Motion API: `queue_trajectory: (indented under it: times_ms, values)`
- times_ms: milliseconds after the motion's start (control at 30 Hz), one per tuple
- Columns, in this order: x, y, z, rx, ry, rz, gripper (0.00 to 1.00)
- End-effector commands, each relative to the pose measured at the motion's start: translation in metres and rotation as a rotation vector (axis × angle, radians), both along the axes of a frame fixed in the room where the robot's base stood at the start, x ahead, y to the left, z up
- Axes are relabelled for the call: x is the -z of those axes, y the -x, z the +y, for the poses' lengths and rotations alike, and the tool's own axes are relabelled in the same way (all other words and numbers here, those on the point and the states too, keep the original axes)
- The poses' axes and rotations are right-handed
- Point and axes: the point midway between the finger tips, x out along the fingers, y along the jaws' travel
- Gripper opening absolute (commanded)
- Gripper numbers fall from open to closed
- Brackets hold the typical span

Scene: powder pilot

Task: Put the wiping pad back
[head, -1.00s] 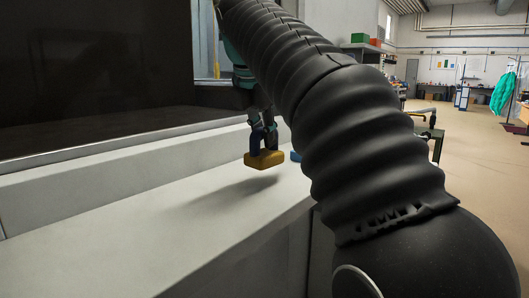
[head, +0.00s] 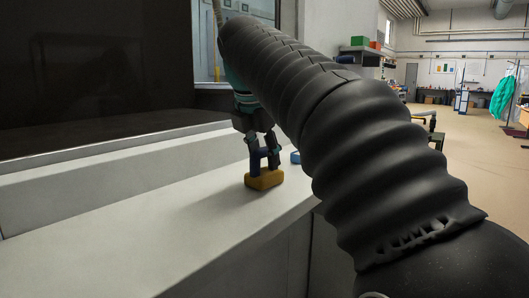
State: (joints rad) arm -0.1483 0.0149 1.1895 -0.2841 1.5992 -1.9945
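The exact finger contact is small and hard to see. My black arm covers much of the view to the right of the pad.
A small blue object (head: 295,157) lies on the ledge just right of the pad, partly hidden by my arm. A dark panel (head: 90,70) rises behind the ledge on the left. The ledge is bare in front of and left of the pad.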

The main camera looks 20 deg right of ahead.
Motion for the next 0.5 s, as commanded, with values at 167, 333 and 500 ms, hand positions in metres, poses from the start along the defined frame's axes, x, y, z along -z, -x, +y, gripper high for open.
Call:
queue_trajectory:
  times_ms: [167, 333, 500]
  values:
    - [0.0, 0.0, 0.0, 0.0, 0.0, 0.0, 0.46]
    - [0.002, 0.0, 0.0, 0.0, 0.0, 0.0, 0.46]
    - [-0.019, 0.005, 0.005, -0.002, 0.0, -0.001, 0.46]
